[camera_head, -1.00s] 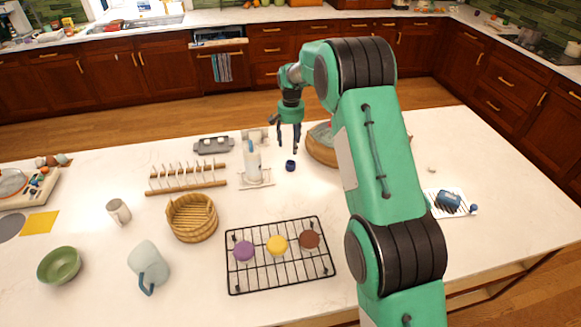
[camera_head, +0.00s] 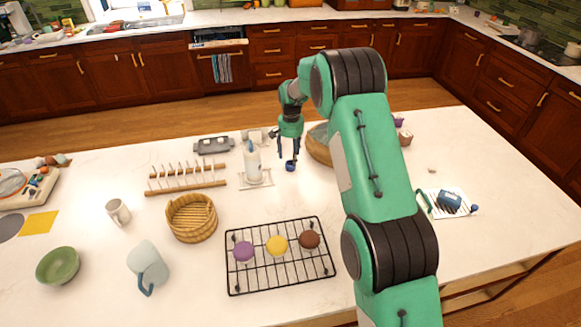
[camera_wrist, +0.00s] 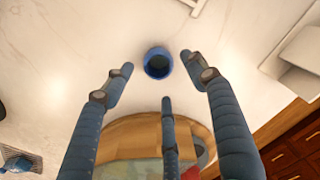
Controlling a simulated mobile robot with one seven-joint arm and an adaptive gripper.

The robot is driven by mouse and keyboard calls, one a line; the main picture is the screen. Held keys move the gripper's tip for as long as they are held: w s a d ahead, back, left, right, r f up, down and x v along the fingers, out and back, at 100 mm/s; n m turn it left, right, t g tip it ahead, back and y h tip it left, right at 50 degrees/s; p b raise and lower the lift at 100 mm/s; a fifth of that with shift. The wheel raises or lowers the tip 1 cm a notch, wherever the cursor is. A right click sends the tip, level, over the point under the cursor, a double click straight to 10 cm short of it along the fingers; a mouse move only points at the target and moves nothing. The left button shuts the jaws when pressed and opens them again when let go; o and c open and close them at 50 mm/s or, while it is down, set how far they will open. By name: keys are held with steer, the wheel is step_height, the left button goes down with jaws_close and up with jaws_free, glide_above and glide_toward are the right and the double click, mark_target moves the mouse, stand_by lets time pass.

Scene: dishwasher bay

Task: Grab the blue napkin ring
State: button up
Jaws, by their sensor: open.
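The blue napkin ring (camera_head: 290,166) stands on the white counter, to the right of the white bottle. In the wrist view the ring (camera_wrist: 158,63) shows its round open top, just beyond and between the fingertips. My gripper (camera_head: 288,152) points down right above the ring. In the wrist view my gripper (camera_wrist: 157,68) is open, with fingers spread on the left and right of the ring and a third finger below it. No finger visibly touches the ring.
A wooden bowl (camera_head: 319,148) stands close to the right of my gripper. The white bottle (camera_head: 252,165) on its small stand is close on the left. A wooden dish rack (camera_head: 187,181) is further left. A black wire rack (camera_head: 240,282) is nearer, with clear counter between.

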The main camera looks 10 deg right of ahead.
mark_target(291, 162)
steer(key=shift+f, duration=2.4)
steer(key=c, duration=1)
